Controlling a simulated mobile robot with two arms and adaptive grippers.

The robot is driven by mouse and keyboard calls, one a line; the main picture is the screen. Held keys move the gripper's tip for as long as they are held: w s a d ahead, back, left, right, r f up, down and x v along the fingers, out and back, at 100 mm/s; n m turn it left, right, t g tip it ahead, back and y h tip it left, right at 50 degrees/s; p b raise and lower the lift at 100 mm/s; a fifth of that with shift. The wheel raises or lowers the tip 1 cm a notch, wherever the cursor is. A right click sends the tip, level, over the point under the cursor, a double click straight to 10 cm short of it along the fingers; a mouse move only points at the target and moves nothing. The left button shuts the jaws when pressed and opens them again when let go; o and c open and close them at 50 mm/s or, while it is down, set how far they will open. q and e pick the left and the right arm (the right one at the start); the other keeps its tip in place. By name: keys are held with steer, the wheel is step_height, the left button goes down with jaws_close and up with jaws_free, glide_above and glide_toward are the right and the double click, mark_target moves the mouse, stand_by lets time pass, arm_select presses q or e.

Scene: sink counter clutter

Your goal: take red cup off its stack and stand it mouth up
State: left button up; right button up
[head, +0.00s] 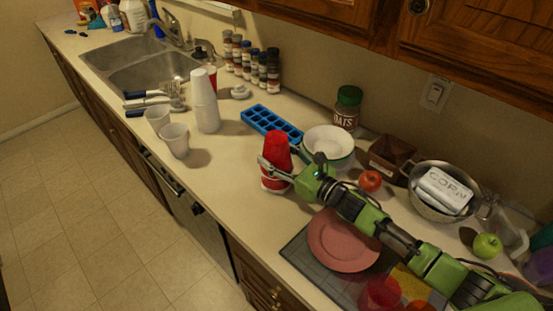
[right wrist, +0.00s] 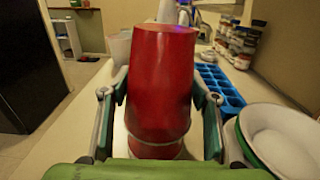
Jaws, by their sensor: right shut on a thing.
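A red cup (head: 276,148) stands mouth down on top of a stack on the counter, in front of the right arm. The lower cup (head: 274,183) of the stack shows red with pale marks beneath it. In the right wrist view the red cup (right wrist: 160,80) fills the middle, with a pale rim line near its lower end. My right gripper (head: 276,168) is shut on the red cup, one finger on each side; its fingers also show in the right wrist view (right wrist: 158,98). Whether the cup is clear of the stack cannot be told. My left gripper is not in view.
White cups (head: 205,100) stand stacked to the left, with two single cups (head: 174,138) nearby. A blue ice tray (head: 272,125) and white bowls (head: 328,145) lie behind. A pink plate (head: 343,240) is to the right. Counter left of the red stack is clear.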

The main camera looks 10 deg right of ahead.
step_height(320, 180, up, 16)
steer(key=shift+f+b, duration=0.25)
steer(key=shift+b, duration=0.15)
steer(key=shift+r+p, duration=0.45)
steer(key=shift+r, duration=0.15)
step_height(320, 180, up, 8)
steer(key=p, duration=0.7)
steer(key=shift+f, duration=0.25)
